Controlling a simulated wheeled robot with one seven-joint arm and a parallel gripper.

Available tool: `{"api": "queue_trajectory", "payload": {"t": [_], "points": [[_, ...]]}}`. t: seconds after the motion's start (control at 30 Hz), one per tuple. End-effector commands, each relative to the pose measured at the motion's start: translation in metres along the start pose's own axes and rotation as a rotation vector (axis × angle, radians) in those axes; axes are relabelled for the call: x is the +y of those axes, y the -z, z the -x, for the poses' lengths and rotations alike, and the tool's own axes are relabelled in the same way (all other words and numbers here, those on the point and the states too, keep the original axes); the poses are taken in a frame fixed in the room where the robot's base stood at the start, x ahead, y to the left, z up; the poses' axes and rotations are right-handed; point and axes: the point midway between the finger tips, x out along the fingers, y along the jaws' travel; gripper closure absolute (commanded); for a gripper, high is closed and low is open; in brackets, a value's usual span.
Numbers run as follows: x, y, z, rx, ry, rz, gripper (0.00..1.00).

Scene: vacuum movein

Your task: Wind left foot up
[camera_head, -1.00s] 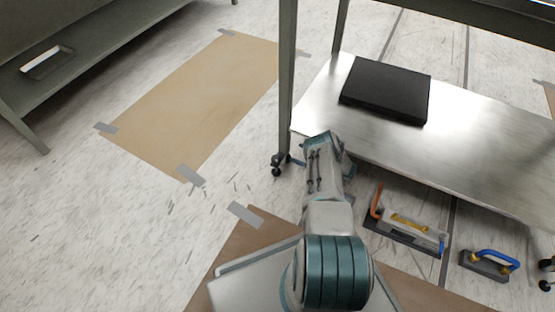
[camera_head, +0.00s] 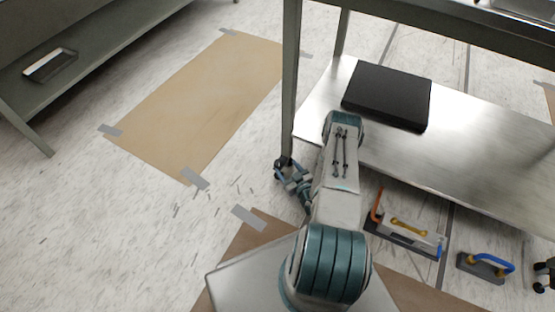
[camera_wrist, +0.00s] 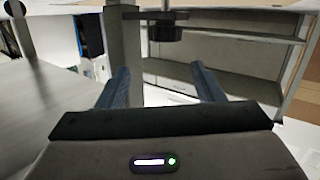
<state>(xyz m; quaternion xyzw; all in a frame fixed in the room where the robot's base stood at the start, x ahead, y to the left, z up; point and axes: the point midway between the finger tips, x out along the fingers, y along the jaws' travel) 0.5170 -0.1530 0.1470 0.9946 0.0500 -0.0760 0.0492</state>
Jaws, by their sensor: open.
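The table's left front leg (camera_head: 290,90) comes down beside the steel lower shelf (camera_head: 450,165) in the head view. The leg also shows in the wrist view (camera_wrist: 124,55). A dark round foot (camera_wrist: 166,33) on a thin stem shows upper centre in the wrist view, just right of that leg. My gripper (camera_head: 286,168) is at the bottom of the leg and hides much of the foot in the head view. In the wrist view its two blue fingers (camera_wrist: 160,72) are apart and empty, with the foot beyond their tips. I cannot tell any contact.
A black flat box (camera_head: 388,95) lies on the lower shelf. Taped brown paper (camera_head: 200,100) covers floor at left. A grey bench (camera_head: 100,50) stands beyond.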

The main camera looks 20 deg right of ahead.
Motion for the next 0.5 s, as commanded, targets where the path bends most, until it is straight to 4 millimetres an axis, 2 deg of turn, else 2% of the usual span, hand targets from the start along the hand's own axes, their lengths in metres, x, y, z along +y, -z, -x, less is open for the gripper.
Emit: {"api": "queue_trajectory", "payload": {"t": [0.1,0.27,0.37,0.5], "points": [[-0.011,0.023,0.015,0.086,-0.091,-0.067,0.39],[-0.016,0.036,0.025,0.144,-0.156,-0.101,0.39],[-0.017,0.030,0.024,0.151,-0.165,-0.104,0.39],[-0.019,0.007,0.021,0.150,-0.164,-0.104,0.39]]}}
